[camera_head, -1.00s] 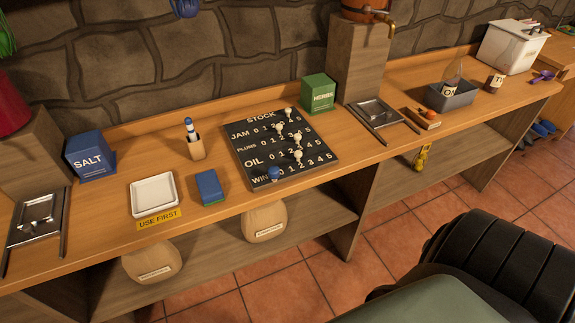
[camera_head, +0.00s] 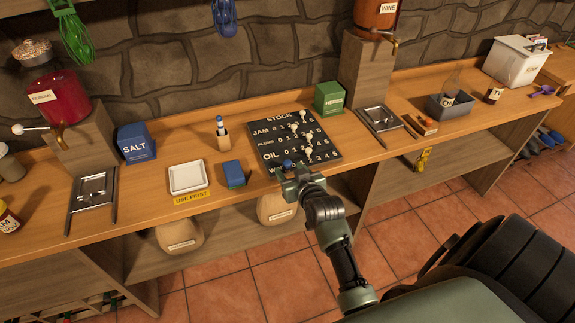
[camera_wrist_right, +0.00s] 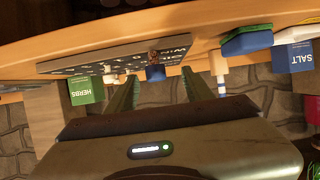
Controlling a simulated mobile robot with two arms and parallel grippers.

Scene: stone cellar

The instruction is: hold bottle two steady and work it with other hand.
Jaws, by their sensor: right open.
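I cannot tell which item is bottle two. In the head view a clear bottle with a pale label (camera_head: 447,101) stands in a grey bin (camera_head: 462,108) at the right. A bottle with a yellow label (camera_head: 9,221) is partly cut off at the left edge. My right gripper (camera_head: 285,171) is open at the front edge of the stock board (camera_head: 266,142), away from these. In the wrist view a blue peg (camera_wrist_right: 155,73) shows between its open fingers. My left gripper is not in view.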

